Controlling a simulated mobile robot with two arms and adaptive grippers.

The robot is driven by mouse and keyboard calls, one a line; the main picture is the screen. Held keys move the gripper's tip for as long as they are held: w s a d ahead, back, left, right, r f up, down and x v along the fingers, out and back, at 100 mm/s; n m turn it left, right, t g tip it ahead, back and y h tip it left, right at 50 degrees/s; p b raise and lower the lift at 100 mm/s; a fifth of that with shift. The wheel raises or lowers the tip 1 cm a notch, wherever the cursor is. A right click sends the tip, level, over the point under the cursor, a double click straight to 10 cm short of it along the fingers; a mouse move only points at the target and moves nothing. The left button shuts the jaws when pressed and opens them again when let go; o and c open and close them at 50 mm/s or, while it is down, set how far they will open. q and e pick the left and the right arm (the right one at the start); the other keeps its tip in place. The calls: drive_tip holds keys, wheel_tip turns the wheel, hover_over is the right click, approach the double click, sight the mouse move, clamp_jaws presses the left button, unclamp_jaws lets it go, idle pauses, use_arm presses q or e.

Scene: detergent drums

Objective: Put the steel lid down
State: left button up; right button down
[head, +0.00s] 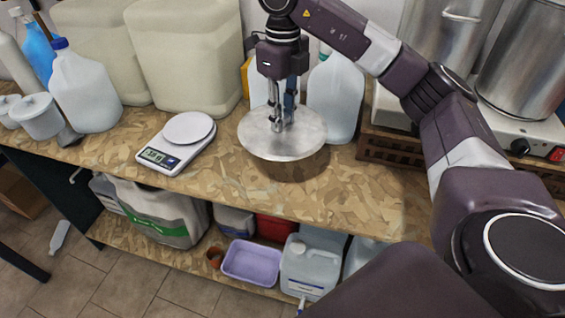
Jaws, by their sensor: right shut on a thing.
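The steel lid (290,146) is a round, shiny disc near the middle of the head view. My right gripper (279,122) points down over it, shut on the lid's handle, which the fingers mostly hide. The lid looks level and close above the chipboard worktop (350,190), with a dark shadow below its front edge. I cannot tell whether its far edge touches anything. My left gripper is not in view.
A kitchen scale (177,143) and large jugs (185,55) stand to the left. A white bottle (335,95) stands close behind the lid. Steel pots (525,60) on a hotplate are at right. The worktop's front is clear.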

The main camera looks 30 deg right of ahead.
drive_tip(key=p, duration=0.1)
hover_over(283, 170)
wheel_tip(283, 170, down, 10)
drive_tip(key=shift+r, duration=0.1)
drive_tip(key=shift+f+p, duration=0.75)
drive_tip(key=shift+f, duration=1.55)
drive_tip(key=c, duration=2.1)
unclamp_jaws()
drive_tip(key=shift+a+f, duration=0.1)
drive_tip(key=shift+f, duration=0.05)
drive_tip(key=o, duration=0.4)
drive_tip(key=shift+o, duration=0.2)
